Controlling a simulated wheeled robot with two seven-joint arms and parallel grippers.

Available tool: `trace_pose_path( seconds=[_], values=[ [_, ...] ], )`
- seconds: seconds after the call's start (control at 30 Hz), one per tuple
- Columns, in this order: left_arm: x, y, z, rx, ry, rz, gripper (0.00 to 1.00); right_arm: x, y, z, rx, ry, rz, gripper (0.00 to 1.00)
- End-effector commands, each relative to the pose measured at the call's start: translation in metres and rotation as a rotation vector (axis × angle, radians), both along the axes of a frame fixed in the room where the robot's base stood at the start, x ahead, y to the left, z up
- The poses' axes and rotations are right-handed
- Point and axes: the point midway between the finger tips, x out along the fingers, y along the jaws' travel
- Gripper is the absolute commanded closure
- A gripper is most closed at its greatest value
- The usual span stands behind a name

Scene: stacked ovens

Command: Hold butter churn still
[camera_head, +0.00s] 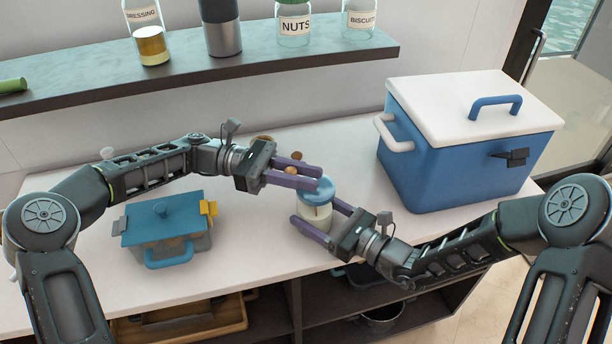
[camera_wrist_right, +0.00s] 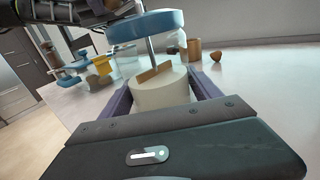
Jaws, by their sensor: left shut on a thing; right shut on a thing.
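The butter churn (camera_head: 316,214) is a cream cylinder on the counter; it also shows in the right wrist view (camera_wrist_right: 160,92). Its round blue lid (camera_wrist_right: 146,25) is raised above the body, with a metal rod and a brown paddle under it. My right gripper (camera_head: 314,210) has its purple fingers on both sides of the cream body, shut on it. My left gripper (camera_head: 318,180) is above the churn, by the blue lid, shut with a small brown knob (camera_head: 291,170) between its fingers. The join between knob and lid is hidden.
A big blue cooler (camera_head: 450,165) with a white lid stands at right. A shelf (camera_head: 215,68) holds jars.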

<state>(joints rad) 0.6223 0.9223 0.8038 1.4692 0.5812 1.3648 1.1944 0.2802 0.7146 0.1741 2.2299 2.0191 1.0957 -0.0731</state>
Motion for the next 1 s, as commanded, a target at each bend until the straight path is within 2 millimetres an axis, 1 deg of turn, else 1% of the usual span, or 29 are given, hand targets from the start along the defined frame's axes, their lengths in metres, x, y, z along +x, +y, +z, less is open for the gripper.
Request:
trace_pose_path(
  seconds=[0.2, 0.23, 0.5, 0.83, 0.93, 1.0],
  values=[
    [0.000, 0.000, 0.000, 0.002, -0.001, 0.001, 1.00, 0.000, 0.000, 0.000, -0.001, 0.000, 0.001, 0.95],
    [0.000, 0.000, 0.000, 0.002, -0.001, 0.001, 0.77, 0.000, 0.000, 0.000, -0.001, 0.000, 0.001, 0.95],
    [0.000, 0.000, 0.000, 0.002, -0.001, 0.001, 0.56, 0.000, 0.000, 0.000, -0.001, 0.000, 0.001, 0.95],
    [0.000, 0.000, 0.003, 0.002, -0.001, 0.001, 0.56, 0.000, 0.000, 0.000, -0.001, 0.000, 0.000, 0.95],
    [0.000, 0.000, 0.011, 0.002, -0.003, 0.001, 0.56, 0.000, 0.000, 0.000, -0.001, 0.000, 0.000, 0.95],
    [0.000, 0.000, 0.020, 0.003, -0.004, 0.002, 0.56, 0.000, 0.000, 0.000, -0.001, 0.000, 0.000, 0.95]
  ],
)
